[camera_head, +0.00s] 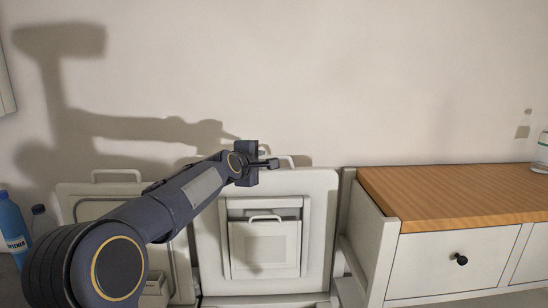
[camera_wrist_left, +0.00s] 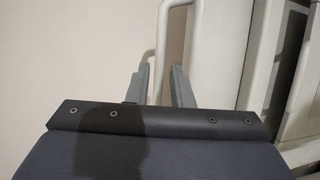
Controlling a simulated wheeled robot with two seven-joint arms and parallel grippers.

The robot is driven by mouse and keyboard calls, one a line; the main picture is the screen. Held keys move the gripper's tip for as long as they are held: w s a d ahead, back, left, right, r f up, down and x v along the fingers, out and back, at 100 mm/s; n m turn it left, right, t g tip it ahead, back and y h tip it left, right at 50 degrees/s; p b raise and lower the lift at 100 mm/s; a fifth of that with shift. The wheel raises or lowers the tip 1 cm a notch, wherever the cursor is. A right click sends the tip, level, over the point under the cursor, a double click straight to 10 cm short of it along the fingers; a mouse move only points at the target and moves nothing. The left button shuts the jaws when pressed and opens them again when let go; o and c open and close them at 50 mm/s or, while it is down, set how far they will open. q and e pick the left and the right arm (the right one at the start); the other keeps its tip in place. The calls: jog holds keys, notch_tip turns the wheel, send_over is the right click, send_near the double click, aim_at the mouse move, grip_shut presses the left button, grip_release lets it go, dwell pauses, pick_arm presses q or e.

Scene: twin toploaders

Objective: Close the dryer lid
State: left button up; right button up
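Two white machines stand side by side with their lids raised against the wall. The right raised lid (camera_head: 318,220) has a thin handle (camera_head: 291,160) on its top edge. No label shows which machine is the dryer. My left gripper (camera_head: 268,163) is at the top edge of the right lid, by that handle. In the left wrist view, the fingers of my left gripper (camera_wrist_left: 161,85) are apart, with the white handle bar (camera_wrist_left: 161,45) running between them. I cannot tell whether they touch it. My right gripper is not in view.
The left raised lid (camera_head: 75,203) also has a handle (camera_head: 117,173), and my left arm crosses in front of it. A blue bottle (camera_head: 12,225) stands at far left. A white cabinet (camera_head: 440,260) with a wooden top (camera_head: 450,192) stands close on the right.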

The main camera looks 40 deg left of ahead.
aim_at(265, 158)
pick_arm(q)
jog(key=p+x, duration=0.1)
jog(key=x, duration=0.4)
jog(key=shift+w+a, duration=0.1)
jog(key=shift+w, duration=0.05)
jog(key=shift+f, duration=0.1)
grip_shut()
